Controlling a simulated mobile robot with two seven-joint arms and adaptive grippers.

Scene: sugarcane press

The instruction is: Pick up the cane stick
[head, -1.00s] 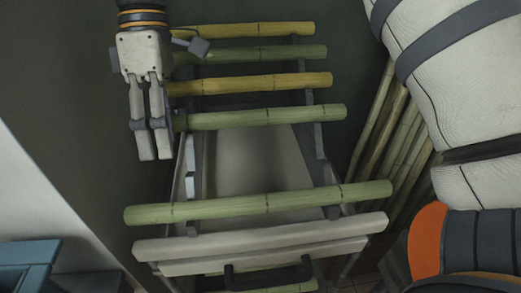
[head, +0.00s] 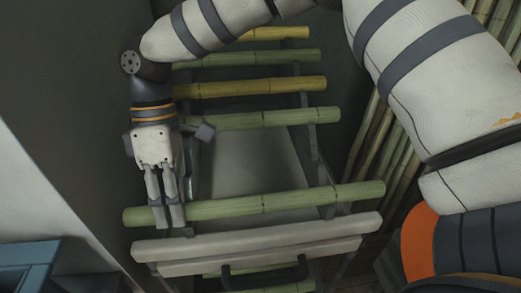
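Several cane sticks lie across a rack, one behind another. The nearest, a pale green cane stick (head: 285,200), lies just behind the rack's pale front bars. A second green stick (head: 262,118), a yellow one (head: 255,87), another green one (head: 250,57) and a yellow one (head: 278,33) lie farther back. My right gripper (head: 167,213) is at the left part of the nearest stick. Two fingers point down over that stick and hide a bit of it; the third digit sticks out to the right, away from them. It looks open and empty. I cannot tell whether it touches the stick. My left gripper is not in view.
The rack's front bars (head: 260,233) and a dark handle (head: 265,276) are at the bottom. More canes (head: 392,140) stand upright at the right. A wall is close on the left, with a blue object (head: 28,263) at lower left. The rack's middle is bare.

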